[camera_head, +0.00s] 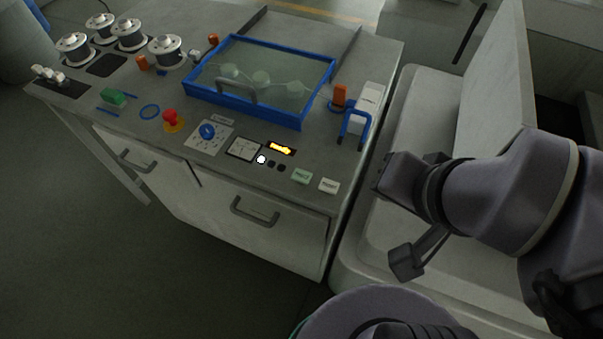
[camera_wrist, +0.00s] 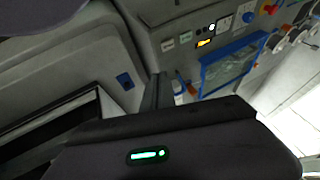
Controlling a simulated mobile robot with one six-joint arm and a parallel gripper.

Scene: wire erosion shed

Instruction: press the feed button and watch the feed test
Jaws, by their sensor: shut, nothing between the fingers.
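The console (camera_head: 290,205) carries a pale green button (camera_head: 301,177) and a white button (camera_head: 329,186) at its front right; their lettering is too small to read surely. Both also show in the wrist view, the green one (camera_wrist: 186,37) beside the white one (camera_wrist: 168,45). A lit orange display (camera_head: 281,148) is left of them, above a lit white lamp (camera_head: 261,159) and two dark round ones. The blue-framed clear cover (camera_head: 262,80) is down. My gripper (camera_head: 380,187) is shut and empty, right of the console's edge, apart from the buttons.
A red stop knob (camera_head: 171,117), a blue dial (camera_head: 208,131) and a gauge (camera_head: 243,148) sit along the console's front. Several spools (camera_head: 167,50) stand at the back left. A blue bracket (camera_head: 353,126) rises near the right edge. A pale machine body (camera_head: 400,120) is right of the console.

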